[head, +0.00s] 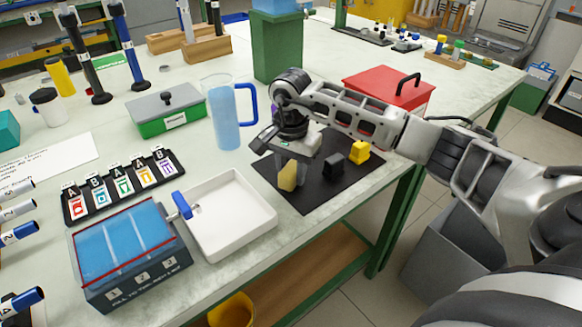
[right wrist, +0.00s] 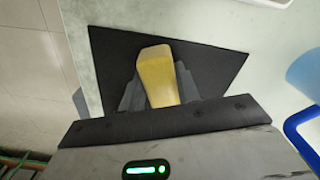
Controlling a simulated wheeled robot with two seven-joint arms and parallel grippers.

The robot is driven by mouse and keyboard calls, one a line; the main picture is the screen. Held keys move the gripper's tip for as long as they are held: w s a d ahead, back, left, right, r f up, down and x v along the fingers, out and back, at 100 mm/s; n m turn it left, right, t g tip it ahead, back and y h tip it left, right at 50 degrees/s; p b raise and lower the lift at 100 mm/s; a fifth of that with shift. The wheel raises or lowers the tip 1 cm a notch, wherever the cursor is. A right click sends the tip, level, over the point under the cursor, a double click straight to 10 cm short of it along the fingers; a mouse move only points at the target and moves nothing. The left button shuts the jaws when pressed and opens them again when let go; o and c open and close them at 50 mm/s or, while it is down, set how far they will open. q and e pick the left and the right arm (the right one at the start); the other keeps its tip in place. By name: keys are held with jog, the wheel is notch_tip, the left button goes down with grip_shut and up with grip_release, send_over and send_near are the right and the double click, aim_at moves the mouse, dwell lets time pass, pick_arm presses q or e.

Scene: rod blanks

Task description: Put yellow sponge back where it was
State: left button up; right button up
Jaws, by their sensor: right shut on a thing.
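A pale yellow block, the sponge (head: 288,176), shows below my right gripper (head: 287,165) in the head view. In the right wrist view the sponge (right wrist: 158,76) stands out between the two grey fingers (right wrist: 157,92), which are shut on it. It is over the left part of a black mat (head: 313,194) near the table's right edge. I cannot tell whether its lower end touches the mat. My left gripper is not in view.
A dark block (head: 333,166) and a brighter yellow piece (head: 359,152) sit on the mat. A blue pitcher (head: 225,118), a white tray (head: 240,243) and a red box (head: 385,92) stand around. The mat's front part is clear.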

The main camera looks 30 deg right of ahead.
aim_at(291, 169)
jog(key=shift+f, duration=0.1)
jog(key=o, duration=0.9)
jog(key=shift+r, duration=0.55)
notch_tip(291, 169, up, 11)
jog(key=shift+r+b, duration=0.15)
jog(key=shift+b, duration=0.2)
